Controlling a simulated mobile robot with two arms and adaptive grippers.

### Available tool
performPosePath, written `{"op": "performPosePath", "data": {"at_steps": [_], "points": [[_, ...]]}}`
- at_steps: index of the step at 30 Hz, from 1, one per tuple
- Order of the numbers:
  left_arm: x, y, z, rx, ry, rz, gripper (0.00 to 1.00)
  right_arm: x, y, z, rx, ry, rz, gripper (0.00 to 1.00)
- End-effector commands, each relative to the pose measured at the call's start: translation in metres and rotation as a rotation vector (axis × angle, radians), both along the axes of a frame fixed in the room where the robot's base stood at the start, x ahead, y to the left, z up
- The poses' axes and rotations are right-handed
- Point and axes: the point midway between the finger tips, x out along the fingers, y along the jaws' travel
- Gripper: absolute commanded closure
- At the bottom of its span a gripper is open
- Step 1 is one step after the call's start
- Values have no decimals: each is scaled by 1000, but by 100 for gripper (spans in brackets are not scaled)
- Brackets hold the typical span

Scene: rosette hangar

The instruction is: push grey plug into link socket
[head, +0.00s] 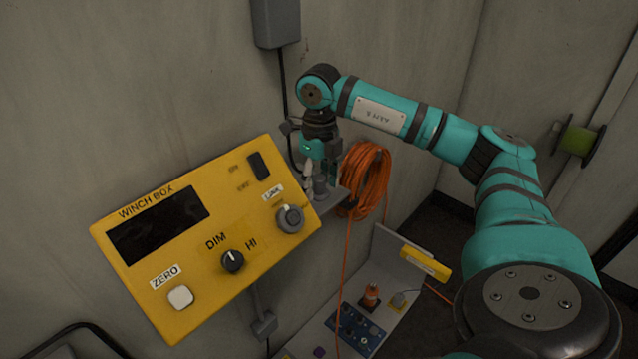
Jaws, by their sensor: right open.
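The yellow winch box (140,247) is on the wall at left. Its link socket (290,219), a round grey ring under a small white label, is at the box's right end. The grey plug (320,187) appears upright on a small grey bracket just right of the box. My right gripper (321,182) points down over the bracket, with its open fingers around or beside the plug; I cannot tell whether they touch it. The gripper partly hides the plug. My left gripper is not in view.
A black cable (283,100) runs down the wall from a grey box (275,22) to behind my gripper. A coil of orange cable (367,179) hangs right of the bracket. Below is a grey bench (318,344) with a blue panel (357,330). A green spool (578,141) is at far right.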

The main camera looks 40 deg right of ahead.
Motion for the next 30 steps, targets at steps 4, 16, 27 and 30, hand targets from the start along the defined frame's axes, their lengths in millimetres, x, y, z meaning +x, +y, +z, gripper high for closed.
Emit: {"op": "performPosePath", "data": {"at_steps": [4,16,27,30], "points": [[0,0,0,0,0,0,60,0,0,0,0,-1,0,62],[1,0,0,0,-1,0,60,0,0,0,0,-1,0,100],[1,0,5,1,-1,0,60,0,0,7,0,-2,0,100],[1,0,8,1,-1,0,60,1,0,11,0,-3,-1,100]]}}
